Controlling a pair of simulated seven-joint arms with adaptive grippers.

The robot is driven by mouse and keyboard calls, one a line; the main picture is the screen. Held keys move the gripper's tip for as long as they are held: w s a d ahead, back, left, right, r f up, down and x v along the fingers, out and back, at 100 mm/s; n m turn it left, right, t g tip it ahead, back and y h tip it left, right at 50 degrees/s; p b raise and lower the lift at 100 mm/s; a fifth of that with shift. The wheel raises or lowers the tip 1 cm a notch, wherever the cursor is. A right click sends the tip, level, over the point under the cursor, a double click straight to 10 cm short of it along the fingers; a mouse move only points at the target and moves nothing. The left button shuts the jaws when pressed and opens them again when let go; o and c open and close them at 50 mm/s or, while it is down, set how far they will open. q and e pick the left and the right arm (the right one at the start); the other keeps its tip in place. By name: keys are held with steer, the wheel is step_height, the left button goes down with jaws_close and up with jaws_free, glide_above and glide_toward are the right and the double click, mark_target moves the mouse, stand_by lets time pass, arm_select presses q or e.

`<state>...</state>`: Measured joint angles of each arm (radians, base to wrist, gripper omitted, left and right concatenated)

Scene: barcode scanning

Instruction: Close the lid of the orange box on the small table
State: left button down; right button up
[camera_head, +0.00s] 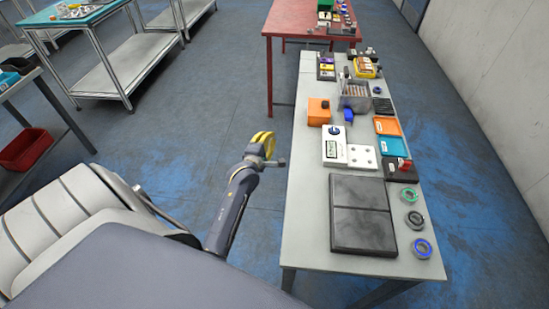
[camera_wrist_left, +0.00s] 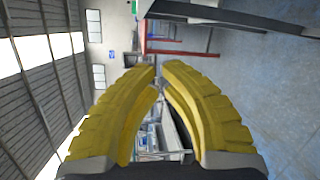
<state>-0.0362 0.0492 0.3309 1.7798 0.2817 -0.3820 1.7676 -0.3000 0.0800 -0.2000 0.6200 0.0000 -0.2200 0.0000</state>
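An orange box (camera_head: 318,111) sits on the long light grey table (camera_head: 306,165), near its left edge. It looks like a small cube with a dark spot on its right side; how its lid stands is too small to tell. My left gripper (camera_head: 264,141) is over the floor left of the table, below and left of the box in the head view, and apart from it. In the left wrist view the yellow fingers (camera_wrist_left: 159,74) curve in until their tips nearly meet, with nothing between them. The box cannot be made out there. My right gripper is not in view.
Beside the box are a blue object (camera_head: 348,116) and a grey metal bin (camera_head: 355,97). A red table (camera_head: 290,19) stands behind.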

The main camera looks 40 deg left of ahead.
arm_select(q)
steer(key=s+d+f+m+g+h, duration=0.15)
steer(key=s+d+f+m, duration=0.35)
steer(key=f, duration=0.6)
steer(key=s+d+f+m+g+h, duration=0.1)
steer(key=s+d+f+m+g, duration=0.15)
steer(key=f+m, duration=0.7)
steer(key=s+d+f+m+g+h, duration=0.1)
steer(key=s+d+f+m+g, duration=0.2)
steer(key=f, duration=1.1)
steer(key=s+d+f+m+g, duration=0.2)
steer(key=s+d+f+m, duration=0.2)
steer(key=s+f, duration=0.7)
steer(key=s+d+f+m+g, duration=0.35)
steer(key=s+f, duration=0.25)
steer(key=s, duration=1)
steer(key=s+f+m+g+h, duration=0.1)
steer(key=s+f, duration=0.3)
steer(key=s, duration=1.3)
steer(key=shift+s+d+m+g, duration=0.3)
steer(key=shift+m+g, duration=0.15)
steer(key=shift+m, duration=0.45)
